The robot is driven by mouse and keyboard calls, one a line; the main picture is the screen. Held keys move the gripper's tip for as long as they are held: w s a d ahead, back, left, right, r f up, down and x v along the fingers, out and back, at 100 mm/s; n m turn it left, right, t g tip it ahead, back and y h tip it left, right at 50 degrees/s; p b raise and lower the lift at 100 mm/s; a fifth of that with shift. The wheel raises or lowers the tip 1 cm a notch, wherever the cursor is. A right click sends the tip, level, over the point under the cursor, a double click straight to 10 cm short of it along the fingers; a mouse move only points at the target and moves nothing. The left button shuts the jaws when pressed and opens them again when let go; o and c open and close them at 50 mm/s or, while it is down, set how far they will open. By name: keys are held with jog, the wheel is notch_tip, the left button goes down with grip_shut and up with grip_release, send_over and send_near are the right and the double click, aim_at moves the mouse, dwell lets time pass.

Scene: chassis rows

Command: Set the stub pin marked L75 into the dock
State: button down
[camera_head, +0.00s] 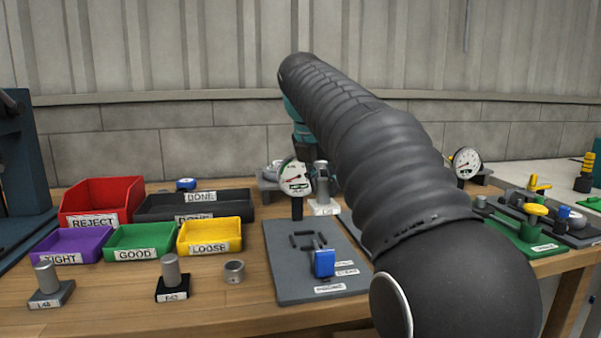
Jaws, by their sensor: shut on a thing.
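A stub pin (322,190) with a grey post and a white foot is upright behind the dark plate; its label is too small to read. My gripper (318,160) is at the post's top, below the teal wrist, shut on this pin. The gauge and my arm partly hide it. I cannot tell whether the foot touches the table. Two other stub pins stand at the front left: one with a grey foot (50,287), seemingly marked L48, and one with a black foot (172,278). No label clearly reads L75, and I cannot identify the dock for certain.
A dial gauge (295,178) stands before the held pin. The dark plate (287,274) carries a blue-handled clamp (324,262). A ring (235,271) lies left of it. Red (103,197), purple (70,246), green (140,240) and yellow (210,234) bins fill the left. My arm hides the middle right.

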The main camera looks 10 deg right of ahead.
aim_at(309, 201)
jog(key=a, duration=0.1)
jog(key=w, duration=0.1)
jog(key=a, duration=0.1)
jog(key=shift+w+a+f, duration=0.25)
jog(key=shift+a, duration=0.1)
jog(key=shift+a+f+b, duration=0.1)
jog(key=shift+f+b, duration=1.9)
jog(key=shift+f, duration=0.4)
jog(key=shift+f+p, duration=0.4)
jog(key=shift+f, duration=0.65)
dwell(0.4)
jog(key=c, duration=0.8)
grip_release()
jog(key=shift+f, duration=0.1)
jog(key=v, duration=1.2)
